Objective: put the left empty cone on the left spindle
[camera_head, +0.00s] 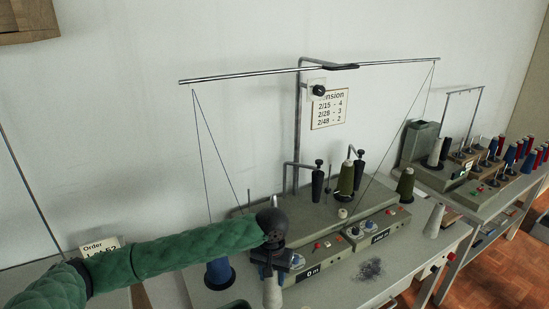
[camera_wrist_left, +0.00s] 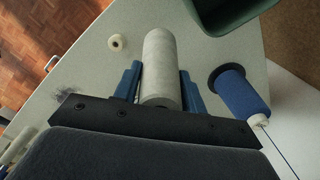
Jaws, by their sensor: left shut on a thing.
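My left gripper (camera_head: 272,281) is shut on a grey empty cone (camera_head: 272,294), held in front of the winder. In the left wrist view the grey cone (camera_wrist_left: 161,68) sits between the blue fingers (camera_wrist_left: 160,88). A black tapered spindle (camera_head: 318,184), which looks like the left spindle, stands bare on the winder (camera_head: 285,212), behind and to the right of the gripper. To its right, an olive cone (camera_head: 346,178) is on the other winding position. Another grey cone (camera_head: 434,221) stands at the table's right. My right gripper is not in view.
A blue yarn cone (camera_head: 219,274) stands left of my gripper; its thread runs up to the overhead bar (camera_head: 240,75). A green bin (camera_wrist_left: 232,10) is close by in the left wrist view. A pale ring (camera_wrist_left: 117,42) and dark lint (camera_head: 370,269) lie on the table (camera_head: 345,288).

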